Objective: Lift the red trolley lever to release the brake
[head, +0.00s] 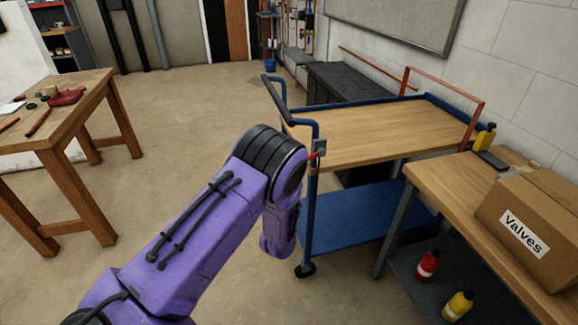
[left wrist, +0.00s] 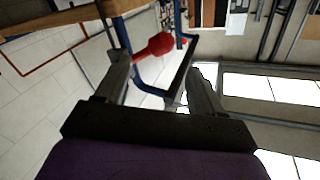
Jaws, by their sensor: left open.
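The blue-framed trolley (head: 390,134) has a wooden top and a dark push handle at its left end. Its short red lever (head: 316,155) sticks out beside a grey bracket on the near left corner post. In the left wrist view the red lever (left wrist: 154,46) shows a rounded knob just beyond the fingertips, nearer the left finger; I cannot tell whether they touch. My left gripper (left wrist: 158,66) is open, with nothing held between its fingers. In the head view my purple left arm reaches the trolley's near left corner, and its fingers are hidden. My right gripper is not in view.
A workbench (head: 505,215) with a cardboard box marked Valves (head: 530,228) stands close on the right. Red and yellow bottles stand on its lower shelf. A wooden table (head: 75,90) with tools is at left. The floor between table and trolley is clear.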

